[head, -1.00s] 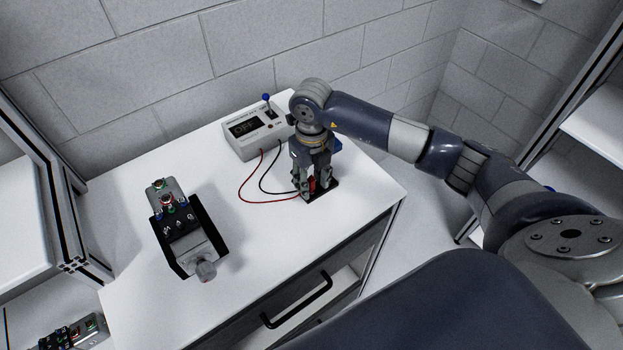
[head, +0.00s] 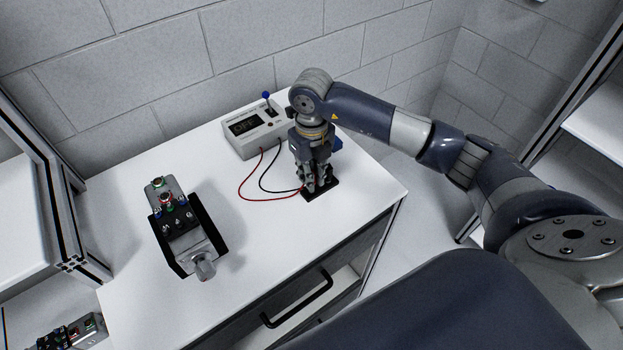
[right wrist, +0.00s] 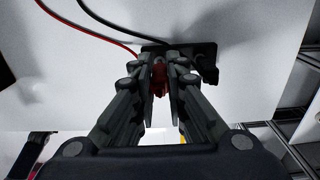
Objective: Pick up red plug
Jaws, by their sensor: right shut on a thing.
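The red plug (right wrist: 159,80) sits between the fingertips of my right gripper in the right wrist view, at the black holder (right wrist: 205,52). My right gripper (head: 318,188) points down over the black holder (head: 327,190) near the table's right edge and is shut on the red plug. In the head view the fingers hide the plug. A red cable (head: 243,188) and a black cable (head: 262,182) run from the meter box toward the holder. I cannot tell whether the plug is still seated in the holder. My left gripper is out of view.
A white meter box (head: 252,130) with a dark "OFF" display and a blue-tipped lever stands behind the gripper. A grey servo unit (head: 205,245) in a black stand sits at the table's left. The white table (head: 260,245) between them is clear. A brick wall is behind.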

